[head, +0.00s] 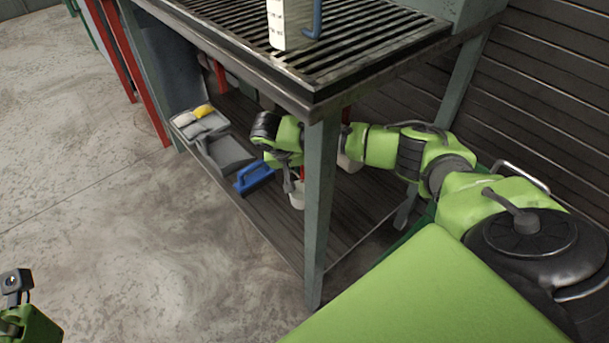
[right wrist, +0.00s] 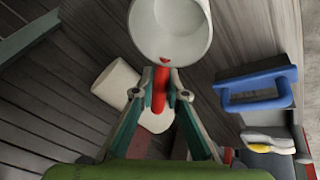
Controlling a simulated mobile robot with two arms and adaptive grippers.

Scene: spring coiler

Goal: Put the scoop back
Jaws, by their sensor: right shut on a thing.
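The scoop has a white round cup and a red handle. In the right wrist view its cup (right wrist: 172,28) is at the top, just beyond the fingers. My right gripper (right wrist: 161,94) is shut on the red handle. In the head view my right arm reaches under the bench top, and the gripper (head: 291,180) is over the lower shelf (head: 275,222). The scoop's white cup (head: 297,199) shows just below it; whether it touches the shelf I cannot tell. My left gripper (head: 16,282) is at the lower left edge, only partly in view.
On the lower shelf are a blue-handled tool (head: 255,177), a grey dustpan (head: 228,153) and a yellow item (head: 204,111). A white container (right wrist: 117,83) lies near the scoop. A bench leg (head: 319,210) stands in front. A white jug (head: 290,25) is on the grated top.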

